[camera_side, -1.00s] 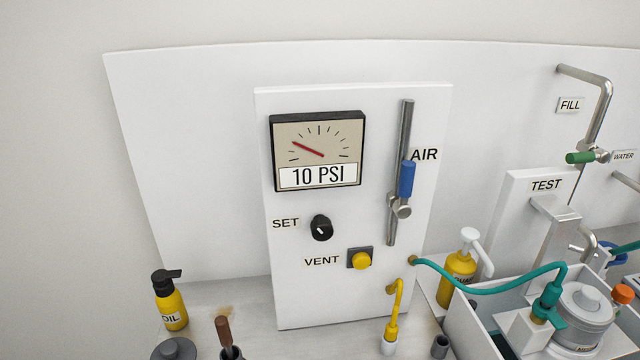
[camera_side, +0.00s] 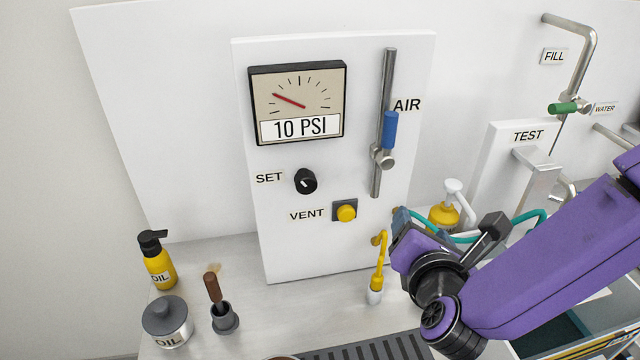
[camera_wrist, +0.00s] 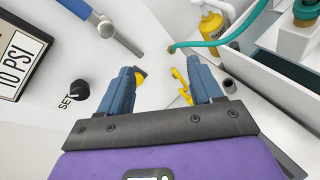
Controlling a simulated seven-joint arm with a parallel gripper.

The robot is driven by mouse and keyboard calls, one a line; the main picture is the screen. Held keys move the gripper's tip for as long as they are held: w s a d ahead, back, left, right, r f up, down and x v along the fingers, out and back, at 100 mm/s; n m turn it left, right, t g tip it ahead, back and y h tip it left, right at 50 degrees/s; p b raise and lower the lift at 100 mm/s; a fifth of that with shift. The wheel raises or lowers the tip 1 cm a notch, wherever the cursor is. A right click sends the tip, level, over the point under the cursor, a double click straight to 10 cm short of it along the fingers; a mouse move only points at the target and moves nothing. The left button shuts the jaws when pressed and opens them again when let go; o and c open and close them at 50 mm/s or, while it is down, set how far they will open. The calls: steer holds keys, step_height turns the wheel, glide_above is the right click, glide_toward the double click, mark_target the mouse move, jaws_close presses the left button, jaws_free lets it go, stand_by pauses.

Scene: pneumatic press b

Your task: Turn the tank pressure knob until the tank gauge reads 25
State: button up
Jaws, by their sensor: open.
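The tank gauge (camera_side: 299,102) is on the white panel in the side view and reads 10 PSI, with its red needle left of centre. It also shows at the left edge of the wrist view (camera_wrist: 22,58). The black knob marked SET (camera_side: 306,181) is below the gauge, and it shows in the wrist view (camera_wrist: 80,90) to the left of my fingers. My gripper (camera_wrist: 165,78) is open and empty, with its two blue fingers apart. In the side view my purple arm is at lower right, to the right of the knob and not touching it; the fingertips are mostly hidden there.
A yellow VENT button (camera_side: 346,213) is right of the knob. The blue AIR valve handle (camera_side: 390,131) is on a vertical pipe. A yellow hose fitting (camera_side: 378,268) stands below the panel. Oil containers (camera_side: 157,262) are at lower left. The panel face around the knob is clear.

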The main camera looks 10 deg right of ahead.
mark_target(307, 187)
steer(key=s+a+n+t+y, duration=0.3)
steer(key=a+n+t+y, duration=0.25)
steer(key=a, duration=0.85)
steer(key=shift+g+h, duration=0.35)
steer(key=shift+g, duration=0.1)
steer(key=w, duration=1.7)
steer(key=shift+w+a+f, duration=0.1)
steer(key=shift+w+f, duration=0.05)
steer(key=shift+w, duration=0.1)
steer(key=c, duration=1.1)
